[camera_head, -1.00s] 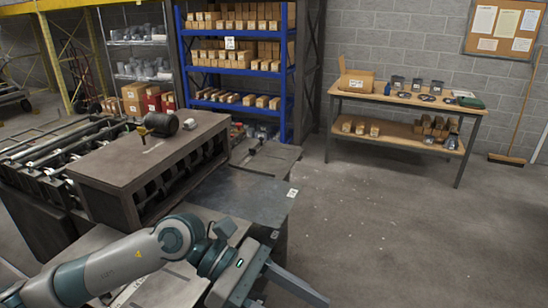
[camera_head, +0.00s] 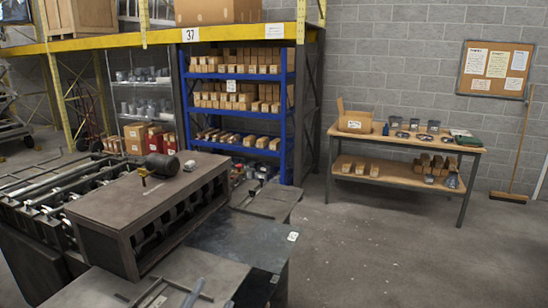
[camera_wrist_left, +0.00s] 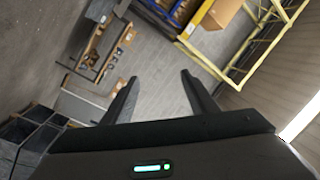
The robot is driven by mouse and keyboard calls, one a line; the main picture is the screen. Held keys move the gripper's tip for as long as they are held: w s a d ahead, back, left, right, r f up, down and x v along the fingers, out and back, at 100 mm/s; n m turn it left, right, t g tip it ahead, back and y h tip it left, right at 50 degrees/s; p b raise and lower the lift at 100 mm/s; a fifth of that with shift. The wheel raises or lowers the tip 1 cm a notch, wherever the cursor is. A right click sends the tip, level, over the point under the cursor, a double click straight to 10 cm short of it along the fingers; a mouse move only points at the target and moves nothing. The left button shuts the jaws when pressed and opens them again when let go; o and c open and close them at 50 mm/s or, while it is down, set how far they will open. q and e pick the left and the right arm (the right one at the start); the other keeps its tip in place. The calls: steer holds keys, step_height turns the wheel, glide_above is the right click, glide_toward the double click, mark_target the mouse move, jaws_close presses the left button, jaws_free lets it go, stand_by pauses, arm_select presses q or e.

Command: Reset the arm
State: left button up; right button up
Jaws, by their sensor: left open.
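My left gripper (camera_wrist_left: 159,88) is in the left wrist view, with its two dark fingers spread wide apart. My right gripper is in neither view.
A dark forming machine (camera_head: 110,205) with rollers fills the left, beside a metal bench (camera_head: 250,250). A blue shelf rack (camera_head: 287,95) with boxes stands behind. A wooden table (camera_head: 450,145) is at the back right. The floor (camera_head: 390,250) at right is clear.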

arm_select(q)
steer(key=s+a+f+n+g+y, duration=0.2)
steer(key=s+a+f+n+g, duration=0.25)
steer(key=s+f, duration=0.55)
steer(key=s+a+f+n+g+y, duration=0.3)
steer(key=s+f+g, duration=0.35)
steer(key=f, duration=0.75)
steer(key=s+a+f+n+g+h, duration=0.15)
steer(key=s+f+g, duration=0.4)
steer(key=s, duration=0.75)
step_height(320, 180, down, 35)
steer(key=s+b, duration=0.1)
steer(key=b, duration=0.5)
steer(key=s+a+f+b, duration=0.1)
steer(key=s+f+b, duration=0.1)
steer(key=s+f, duration=0.7)
steer(key=s+a+f+g+b, duration=0.1)
steer(key=s+a+f+b, duration=0.1)
steer(key=s+f, duration=0.7)
step_height(320, 180, down, 3)
steer(key=shift+a+f, duration=0.1)
steer(key=shift+a, duration=0.2)
steer(key=shift+y, duration=0.25)
